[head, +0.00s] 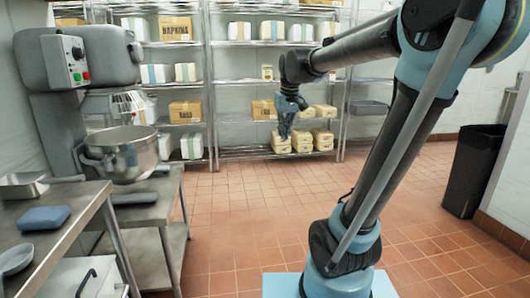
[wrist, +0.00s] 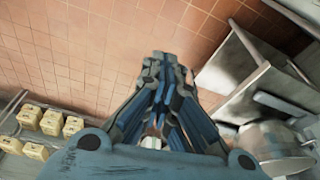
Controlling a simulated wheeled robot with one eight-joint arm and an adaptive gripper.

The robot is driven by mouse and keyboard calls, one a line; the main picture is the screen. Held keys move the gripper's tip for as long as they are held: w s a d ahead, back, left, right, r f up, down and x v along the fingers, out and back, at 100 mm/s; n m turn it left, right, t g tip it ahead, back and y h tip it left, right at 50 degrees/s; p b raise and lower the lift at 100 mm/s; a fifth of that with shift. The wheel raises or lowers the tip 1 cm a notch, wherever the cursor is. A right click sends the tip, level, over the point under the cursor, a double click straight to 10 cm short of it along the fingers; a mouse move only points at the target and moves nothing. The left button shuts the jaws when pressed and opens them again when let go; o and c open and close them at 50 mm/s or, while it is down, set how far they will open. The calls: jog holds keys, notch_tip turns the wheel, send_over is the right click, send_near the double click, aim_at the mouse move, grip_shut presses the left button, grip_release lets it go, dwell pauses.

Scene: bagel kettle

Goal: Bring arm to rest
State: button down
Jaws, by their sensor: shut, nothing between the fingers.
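My gripper (head: 285,125) hangs at the end of my raised arm in the head view, in the open middle of the room, with the back shelves behind it. In the wrist view my gripper (wrist: 165,65) points out over the tiled floor. Its blue and grey fingers are drawn together at the tips, and nothing shows between them. My arm rises from the lower right of the head view, bends at the top right, and reaches left to the gripper.
A mixer (head: 80,75) with a steel bowl (head: 128,152) stands at left beside a steel table (head: 85,205). Wire shelves (head: 245,155) with boxes line the back wall. A black bin (head: 473,170) stands at right. The tiled floor (head: 230,215) between is clear.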

jog(key=s+d+f+m, duration=0.2)
jog(key=s+d+f, duration=0.4)
jog(key=s+f, duration=0.4)
jog(key=s+d+f+m, duration=0.1)
jog(key=s+d+f, duration=0.5)
jog(key=s+f, duration=0.5)
jog(key=s, duration=0.3)
jog(key=shift+f+m+h, duration=0.15)
jog(key=shift+m+h, duration=0.25)
